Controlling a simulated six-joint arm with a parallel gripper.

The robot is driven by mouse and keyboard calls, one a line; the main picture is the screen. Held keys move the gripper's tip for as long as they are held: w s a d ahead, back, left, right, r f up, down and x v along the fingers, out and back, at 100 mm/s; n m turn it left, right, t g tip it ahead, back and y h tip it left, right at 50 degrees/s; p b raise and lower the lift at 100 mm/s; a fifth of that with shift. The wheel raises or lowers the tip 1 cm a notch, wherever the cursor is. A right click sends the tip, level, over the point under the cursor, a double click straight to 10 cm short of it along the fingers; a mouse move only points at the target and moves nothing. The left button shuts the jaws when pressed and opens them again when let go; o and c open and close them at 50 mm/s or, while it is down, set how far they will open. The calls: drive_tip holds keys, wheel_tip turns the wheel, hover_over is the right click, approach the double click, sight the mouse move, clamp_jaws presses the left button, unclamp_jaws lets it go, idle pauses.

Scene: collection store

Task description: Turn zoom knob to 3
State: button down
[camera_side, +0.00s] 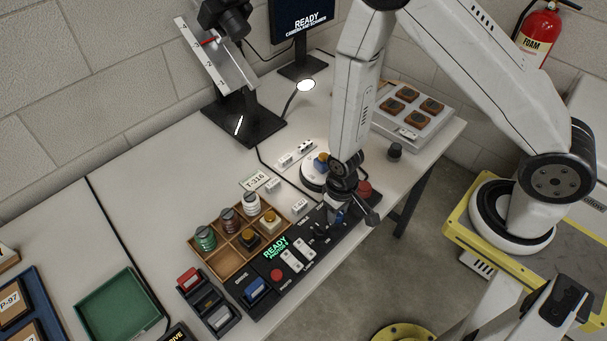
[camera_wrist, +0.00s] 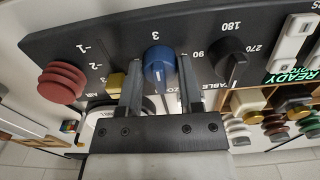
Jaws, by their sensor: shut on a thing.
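The blue zoom knob (camera_wrist: 159,66) sits on the black control panel (camera_wrist: 112,42) in the wrist view, with the printed numeral 3 just above it. A pale mark shows on the knob, but its exact heading is hard to read. My gripper (camera_wrist: 158,60) is shut on the knob, with one finger on each side. In the side view my gripper (camera_side: 340,208) points down at the right part of the panel and largely hides the knob. Part of the knob's label is hidden behind the fingers.
A black table knob (camera_wrist: 232,62) with degree marks stands close to the right finger. A red button (camera_wrist: 63,82) and a yellow piece (camera_wrist: 116,84) lie to the left. White switches (camera_side: 291,261) and a wooden sorting tray (camera_side: 229,268) are farther left in the side view.

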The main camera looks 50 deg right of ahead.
drive_tip(key=shift+c, duration=1.3)
unclamp_jaws()
drive_tip(key=shift+r, duration=0.2)
drive_tip(key=shift+r, duration=3.75)
